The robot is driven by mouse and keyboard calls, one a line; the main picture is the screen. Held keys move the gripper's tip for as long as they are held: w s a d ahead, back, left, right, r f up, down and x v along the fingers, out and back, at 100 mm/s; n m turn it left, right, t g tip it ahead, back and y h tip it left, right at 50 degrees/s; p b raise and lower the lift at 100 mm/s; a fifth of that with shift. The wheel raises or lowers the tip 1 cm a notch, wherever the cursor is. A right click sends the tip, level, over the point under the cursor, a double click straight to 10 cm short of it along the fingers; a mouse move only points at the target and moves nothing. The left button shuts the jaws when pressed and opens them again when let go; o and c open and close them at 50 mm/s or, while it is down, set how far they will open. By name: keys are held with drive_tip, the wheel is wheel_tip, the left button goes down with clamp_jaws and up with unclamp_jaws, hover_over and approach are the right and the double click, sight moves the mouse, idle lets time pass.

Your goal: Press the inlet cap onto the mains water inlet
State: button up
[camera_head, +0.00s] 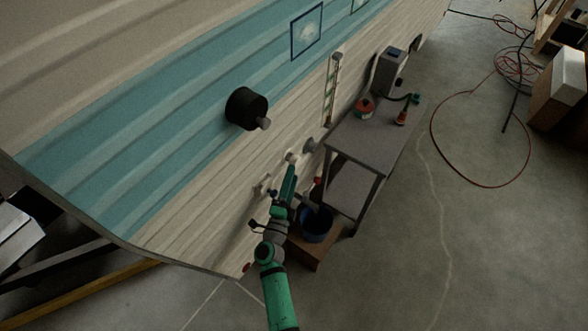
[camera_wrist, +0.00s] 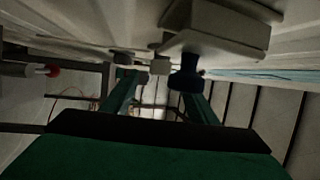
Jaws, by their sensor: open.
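A white box-like fitting (camera_head: 262,185) projects from the lower camper wall, and it shows large at the top of the wrist view (camera_wrist: 218,25). A dark blue flanged round piece (camera_wrist: 186,74) sits at its front and looks like the inlet cap on the inlet; I cannot tell how firmly it is seated. My gripper (camera_head: 291,170) is beside the wall near this fitting. In the wrist view my gripper (camera_wrist: 160,100) has its two green fingers apart with nothing held between them. The blue piece appears near the right finger, and contact cannot be told.
A small white fitting (camera_head: 291,157) and a grey round fitting (camera_head: 310,145) project from the wall farther along. A grey table (camera_head: 365,135) stands beyond. A blue bucket (camera_head: 316,226) on a brown box (camera_head: 312,250) is right of my arm.

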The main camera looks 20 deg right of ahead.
drive_tip(key=v, duration=0.6)
drive_tip(key=shift+s, duration=0.1)
idle(0.4)
drive_tip(key=s+a+r+n+y, duration=0.3)
drive_tip(key=s+n, duration=0.5)
drive_tip(key=s, duration=0.4)
drive_tip(key=s+a+r+n+g+y, duration=0.1)
drive_tip(key=s+a+r+n+y, duration=0.2)
drive_tip(key=s+n, duration=0.4)
drive_tip(key=s+a+r+n+g+y, duration=0.1)
drive_tip(key=s+a+r+n+y, duration=0.2)
drive_tip(key=s+n, duration=0.5)
drive_tip(key=s+a+y, duration=0.1)
drive_tip(key=s+a, duration=0.1)
drive_tip(key=s, duration=0.6)
drive_tip(key=shift+s+a+r+n+y, duration=0.2)
drive_tip(key=shift+s+a+n+y, duration=0.1)
drive_tip(key=shift+s+a+y, duration=0.1)
